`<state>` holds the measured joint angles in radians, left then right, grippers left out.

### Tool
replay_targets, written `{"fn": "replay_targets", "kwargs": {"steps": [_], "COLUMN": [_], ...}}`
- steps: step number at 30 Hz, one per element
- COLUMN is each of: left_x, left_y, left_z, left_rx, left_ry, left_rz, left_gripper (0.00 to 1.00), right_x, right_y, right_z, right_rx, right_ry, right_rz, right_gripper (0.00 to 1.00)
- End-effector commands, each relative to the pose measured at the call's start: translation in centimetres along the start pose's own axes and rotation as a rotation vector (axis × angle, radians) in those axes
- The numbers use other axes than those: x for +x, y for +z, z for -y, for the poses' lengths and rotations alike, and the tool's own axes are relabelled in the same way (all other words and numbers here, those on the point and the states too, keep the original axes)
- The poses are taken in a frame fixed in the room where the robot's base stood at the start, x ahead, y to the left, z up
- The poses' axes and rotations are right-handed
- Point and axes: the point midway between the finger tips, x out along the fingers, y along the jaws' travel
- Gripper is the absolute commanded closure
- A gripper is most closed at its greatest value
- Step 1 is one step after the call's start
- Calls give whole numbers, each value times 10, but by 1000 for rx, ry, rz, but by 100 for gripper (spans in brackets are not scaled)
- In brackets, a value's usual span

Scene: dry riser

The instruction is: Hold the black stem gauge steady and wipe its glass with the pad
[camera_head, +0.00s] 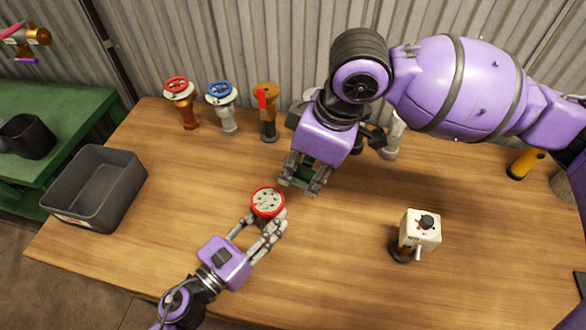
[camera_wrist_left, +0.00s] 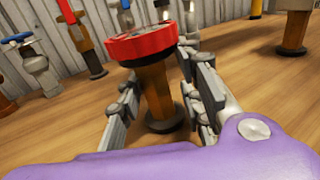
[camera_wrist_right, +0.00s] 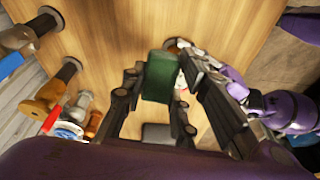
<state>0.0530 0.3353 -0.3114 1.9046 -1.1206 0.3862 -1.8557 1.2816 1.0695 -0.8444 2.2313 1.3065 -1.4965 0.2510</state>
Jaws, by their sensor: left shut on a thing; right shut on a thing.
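A round red-rimmed head (camera_head: 267,202) with a pale, dotted face stands upright on the table. In the left wrist view its stem (camera_wrist_left: 154,95) looks brown, not black, with a dark round foot. My left gripper (camera_head: 264,226) is shut on this stem below the head. My right gripper (camera_head: 304,180) is shut on a dark green pad (camera_head: 303,173), held above the table, behind and to the right of the red head and apart from it. The pad also shows between the fingers in the right wrist view (camera_wrist_right: 158,78). A white box-shaped fitting (camera_head: 421,229) with a black knob and dark foot stands apart at right.
Red-wheel (camera_head: 179,95), blue-wheel (camera_head: 222,101) and red-lever (camera_head: 266,108) valves stand along the back edge. A pale fitting (camera_head: 393,140) is partly behind my right arm. A grey bin (camera_head: 95,187) is at left. The front middle of the wooden table (camera_head: 335,270) is clear.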

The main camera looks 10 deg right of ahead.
Motion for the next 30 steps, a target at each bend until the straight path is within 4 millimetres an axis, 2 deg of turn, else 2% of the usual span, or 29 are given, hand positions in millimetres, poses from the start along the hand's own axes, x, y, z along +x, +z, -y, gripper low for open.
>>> {"fn": "replay_targets", "kwargs": {"steps": [13,14,18,19,30], "left_x": [0,0,0,0,-4], "left_y": [-2,-2,-1,-1,-1], "left_z": [1,1,1,1,0], "left_rx": [-3,-3,-2,-2,-1], "left_ry": [-2,-2,-1,-1,0], "left_rz": [-3,-3,-2,-2,-1], "left_gripper": [100,65,47,44,44], "right_x": [0,0,0,0,0], "right_y": [0,0,0,0,-1], "right_z": [0,0,0,0,0], "right_rx": [-1,-1,-1,-1,-1], "right_ry": [0,0,0,0,0], "right_rz": [0,0,0,0,-1], "right_gripper": [94,94,94,94,94]}}
